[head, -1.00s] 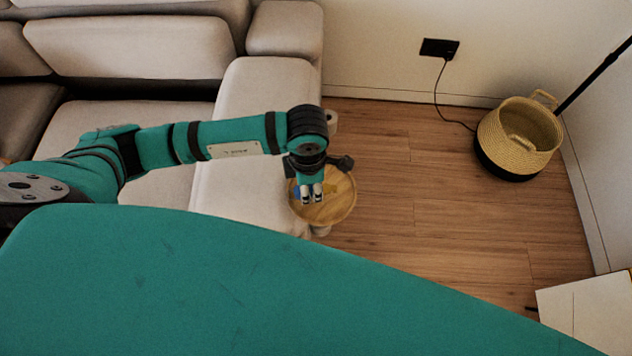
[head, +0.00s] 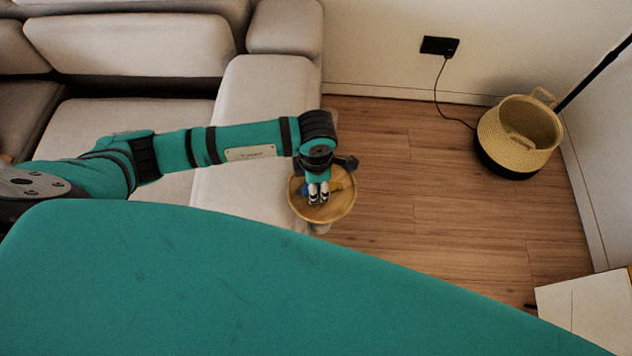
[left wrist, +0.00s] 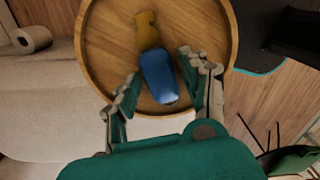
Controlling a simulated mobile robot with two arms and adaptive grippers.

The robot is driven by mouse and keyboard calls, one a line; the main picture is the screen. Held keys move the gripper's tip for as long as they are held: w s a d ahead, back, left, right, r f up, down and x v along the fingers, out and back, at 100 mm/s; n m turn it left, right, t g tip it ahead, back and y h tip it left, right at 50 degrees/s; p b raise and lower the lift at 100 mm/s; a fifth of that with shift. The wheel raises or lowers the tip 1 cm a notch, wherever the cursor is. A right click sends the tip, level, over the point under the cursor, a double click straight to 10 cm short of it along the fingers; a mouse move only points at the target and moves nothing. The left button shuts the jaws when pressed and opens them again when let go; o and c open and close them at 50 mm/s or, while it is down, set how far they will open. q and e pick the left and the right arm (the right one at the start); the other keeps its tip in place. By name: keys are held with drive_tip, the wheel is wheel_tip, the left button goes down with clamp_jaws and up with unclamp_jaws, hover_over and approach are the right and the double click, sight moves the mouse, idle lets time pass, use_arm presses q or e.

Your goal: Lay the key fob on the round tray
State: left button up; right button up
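The key fob has a blue body (left wrist: 159,76) and a mustard-yellow end (left wrist: 147,30). In the head view its blue part (head: 305,188) shows left of my left gripper (head: 318,193) and its yellow part to the right. The round wooden tray (head: 346,207) lies beneath; its rim (left wrist: 88,60) shows in the left wrist view. I cannot tell whether the fob touches the tray. My right gripper is not in view.
A light sofa (head: 245,165) stands left of the tray. A woven basket (head: 520,130) stands on the wooden floor by the wall at right. A paper roll (left wrist: 32,39) lies at upper left in the left wrist view.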

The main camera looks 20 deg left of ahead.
use_arm(q)
drive_tip(key=shift+o, duration=0.5)
drive_tip(key=shift+r, duration=0.1)
drive_tip(key=shift+r, duration=0.25)
wheel_tip(320, 180, up, 12)
drive_tip(key=shift+f, duration=0.2)
